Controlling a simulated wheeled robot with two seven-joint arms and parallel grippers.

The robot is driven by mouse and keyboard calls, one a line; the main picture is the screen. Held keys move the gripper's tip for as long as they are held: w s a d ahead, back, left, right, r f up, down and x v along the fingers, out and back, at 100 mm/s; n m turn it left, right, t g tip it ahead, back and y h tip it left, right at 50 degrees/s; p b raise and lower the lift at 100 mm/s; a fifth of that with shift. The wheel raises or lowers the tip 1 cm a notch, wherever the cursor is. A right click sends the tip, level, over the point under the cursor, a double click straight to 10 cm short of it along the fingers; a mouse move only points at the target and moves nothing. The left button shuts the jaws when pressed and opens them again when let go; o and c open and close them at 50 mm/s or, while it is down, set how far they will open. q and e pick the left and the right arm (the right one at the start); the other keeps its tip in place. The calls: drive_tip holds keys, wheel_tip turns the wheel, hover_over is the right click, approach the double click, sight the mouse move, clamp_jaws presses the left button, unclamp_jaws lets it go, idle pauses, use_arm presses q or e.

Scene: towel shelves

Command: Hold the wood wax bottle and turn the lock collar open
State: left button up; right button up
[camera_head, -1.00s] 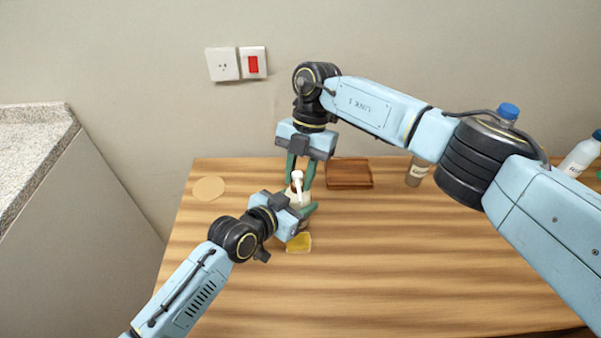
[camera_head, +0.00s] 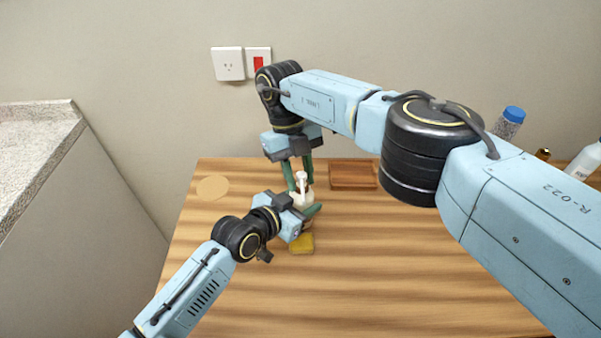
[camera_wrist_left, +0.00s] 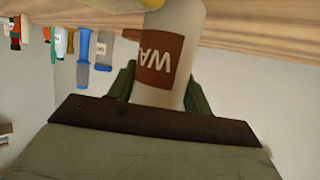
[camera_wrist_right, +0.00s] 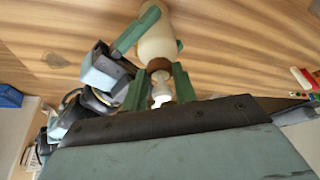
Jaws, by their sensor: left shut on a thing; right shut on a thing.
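The wood wax bottle (camera_head: 305,199) stands upright on the table, cream with a white pump head on top. In the left wrist view its brown label (camera_wrist_left: 160,58) shows part of the word "WAX". My left gripper (camera_head: 310,215) is shut around the bottle's body from the side. My right gripper (camera_head: 299,180) reaches down from above, shut at the neck. In the right wrist view the brown lock collar (camera_wrist_right: 158,64) sits between the body and the white pump head (camera_wrist_right: 161,90), with right fingers on both sides. Finger contact on the collar is partly hidden.
A yellow sponge-like block (camera_head: 302,244) lies just in front of the bottle. A wooden tray (camera_head: 353,176) is behind right and a round disc (camera_head: 213,187) is at left. A blue-capped bottle (camera_head: 510,122) and a white bottle (camera_head: 586,160) stand far right. The front table is clear.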

drive_tip(key=shift+s+a+n+t+h, duration=0.1)
drive_tip(key=shift+n+t+h, duration=0.2)
drive_tip(key=shift+n, duration=0.75)
drive_tip(key=shift+a+n+t+h, duration=0.1)
drive_tip(key=shift+n+h, duration=0.3)
drive_tip(key=shift+n, duration=0.65)
drive_tip(key=shift+d, duration=0.1)
drive_tip(key=o, duration=1)
